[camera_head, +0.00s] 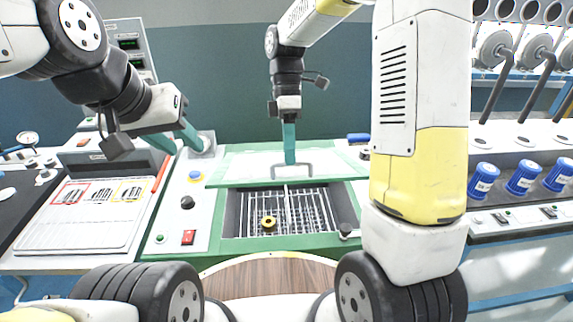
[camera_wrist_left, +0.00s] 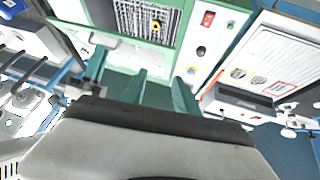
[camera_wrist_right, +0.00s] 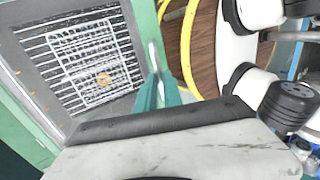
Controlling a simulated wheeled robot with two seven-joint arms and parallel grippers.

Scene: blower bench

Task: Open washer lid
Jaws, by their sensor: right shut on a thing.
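The washer lid (camera_head: 240,166) is a pale panel with green edges, behind the washer's opening in the head view. The opening shows a wire rack (camera_head: 305,212) with a yellow ring (camera_head: 268,222); the ring also shows in the right wrist view (camera_wrist_right: 103,80). My right gripper (camera_head: 290,160) is shut on the lid's grey handle (camera_head: 308,172). The handle shows as a silver bar between the fingertips in the right wrist view (camera_wrist_right: 153,58). My left gripper (camera_head: 186,146) is open and empty, above and left of the washer; its parted fingers show in the left wrist view (camera_wrist_left: 163,92).
A panel with a red switch (camera_head: 188,237) and several knobs lies left of the opening. A white tray (camera_head: 75,235) is further left. A round wooden surface (camera_head: 270,280) is in front. Blue-capped containers (camera_head: 522,178) stand at right.

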